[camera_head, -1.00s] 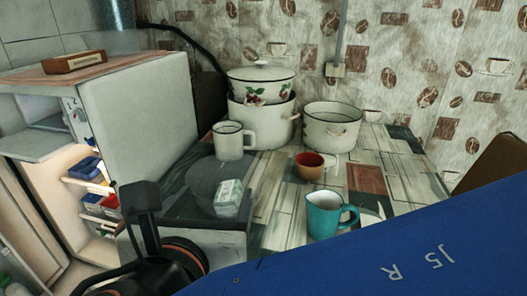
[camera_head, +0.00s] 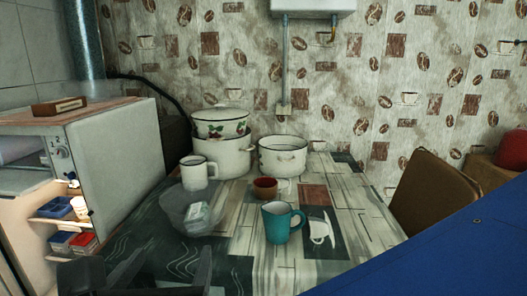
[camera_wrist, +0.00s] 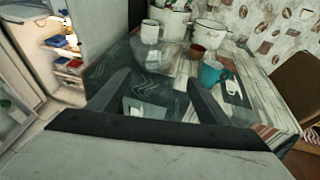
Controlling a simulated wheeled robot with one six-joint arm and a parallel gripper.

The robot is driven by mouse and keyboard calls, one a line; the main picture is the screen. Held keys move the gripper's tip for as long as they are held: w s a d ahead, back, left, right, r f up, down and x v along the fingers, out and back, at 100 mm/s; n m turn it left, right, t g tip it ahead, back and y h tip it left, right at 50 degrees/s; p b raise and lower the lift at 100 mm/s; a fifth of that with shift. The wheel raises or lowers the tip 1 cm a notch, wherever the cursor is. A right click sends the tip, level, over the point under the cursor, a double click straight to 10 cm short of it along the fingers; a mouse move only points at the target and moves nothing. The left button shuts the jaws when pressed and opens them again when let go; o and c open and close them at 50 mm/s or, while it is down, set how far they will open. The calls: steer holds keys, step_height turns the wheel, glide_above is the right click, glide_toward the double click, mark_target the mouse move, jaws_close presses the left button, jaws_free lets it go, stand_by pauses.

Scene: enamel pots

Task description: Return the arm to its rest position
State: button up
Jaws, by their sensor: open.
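My gripper (camera_wrist: 158,88) shows in the wrist view with its two dark fingers spread apart and nothing between them. It is over the near part of the patterned table (camera_head: 345,225). In the head view only a dark, blurred part of it shows at the lower left edge. A teal mug (camera_head: 278,224), a small brown-red cup (camera_head: 265,191) and a clear glass bowl (camera_head: 180,214) with a small pale box (camera_head: 197,214) in it stand on the table, apart from the gripper.
A white mug (camera_head: 194,176), stacked enamel pots (camera_head: 222,160) and another white pot (camera_head: 283,160) stand at the back by the wall. An open fridge (camera_head: 115,150) is on the left. A brown chair (camera_head: 432,195) is on the right. The table's near right part is clear.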

steer(key=w+d+f+m+g+h, duration=0.2)
steer(key=w+d+f+m, duration=0.15)
steer(key=d, duration=0.35)
steer(key=w+d+f+m+g+h, duration=0.1)
steer(key=w+d+f+m+g, duration=0.15)
steer(key=w+d+m, duration=0.35)
steer(key=w+d+f+m+g+h, duration=0.1)
steer(key=w+d+f+m+h, duration=0.2)
steer(key=d, duration=0.6)
steer(key=s+d+f+m+g+y, duration=0.2)
steer(key=d+f+m, duration=0.3)
steer(key=d+m, duration=0.5)
steer(key=s+d+f+m+g+y, duration=0.2)
steer(key=s+d+f+m, duration=0.2)
steer(key=d+m, duration=0.6)
steer(key=f+m, duration=0.1)
steer(key=m, duration=0.4)
steer(key=shift+s+d, duration=0.2)
steer(key=shift+d, duration=0.1)
